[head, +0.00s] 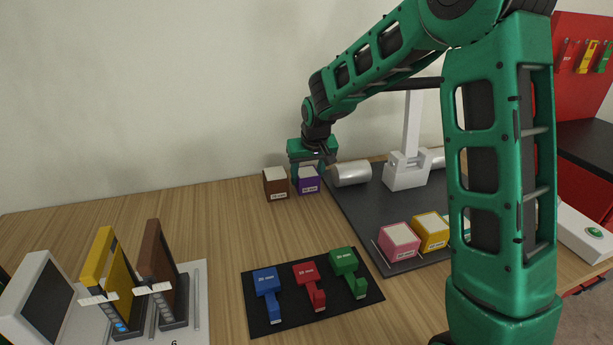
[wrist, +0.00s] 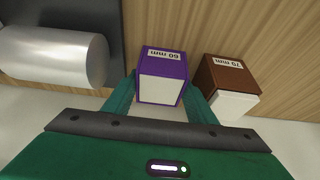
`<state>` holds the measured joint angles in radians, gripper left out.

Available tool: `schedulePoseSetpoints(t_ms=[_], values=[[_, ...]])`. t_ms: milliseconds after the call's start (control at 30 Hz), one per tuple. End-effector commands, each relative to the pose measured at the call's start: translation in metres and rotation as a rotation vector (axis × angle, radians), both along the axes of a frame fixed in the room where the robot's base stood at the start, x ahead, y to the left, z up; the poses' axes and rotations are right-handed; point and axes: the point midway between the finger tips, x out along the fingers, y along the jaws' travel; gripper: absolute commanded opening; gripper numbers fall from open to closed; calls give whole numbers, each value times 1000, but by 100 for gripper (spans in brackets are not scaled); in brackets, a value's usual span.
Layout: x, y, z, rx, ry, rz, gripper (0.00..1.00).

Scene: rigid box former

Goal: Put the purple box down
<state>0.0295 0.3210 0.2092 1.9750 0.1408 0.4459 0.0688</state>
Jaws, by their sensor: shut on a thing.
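The purple box (head: 308,181) has a white top and a label on its side. It stands at the back of the wooden table, just right of a brown box (head: 276,183). My gripper (head: 313,173) reaches down from above and is shut on the purple box. In the wrist view the purple box (wrist: 162,76) sits between the two green fingers, and its label reads 60 mm. The box looks at or very near table height; I cannot tell whether its underside touches the table.
The brown box (wrist: 227,86) is close beside one finger. A silver cylinder (head: 352,173) lies to the right, on a dark mat (head: 364,215) with a pink box (head: 399,239) and a yellow box (head: 431,231). Blue, red and green tools lie on a black mat (head: 328,311) in front. Bare table lies between.

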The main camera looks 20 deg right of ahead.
Motion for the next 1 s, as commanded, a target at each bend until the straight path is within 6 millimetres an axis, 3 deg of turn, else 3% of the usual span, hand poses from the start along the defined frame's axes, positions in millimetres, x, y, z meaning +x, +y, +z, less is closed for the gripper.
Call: schedulePoseSetpoints(t_ms=[33,67,100,367,533,1000], values=[[0,0,-1,0,0,0,26],[0,0,-1,0,0,0,56],[0,0,-1,0,0,0,59],[0,0,-1,0,0,0,59],[-3,0,9,0,-2,0,59],[-36,-1,89,-1,-3,-1,59]])
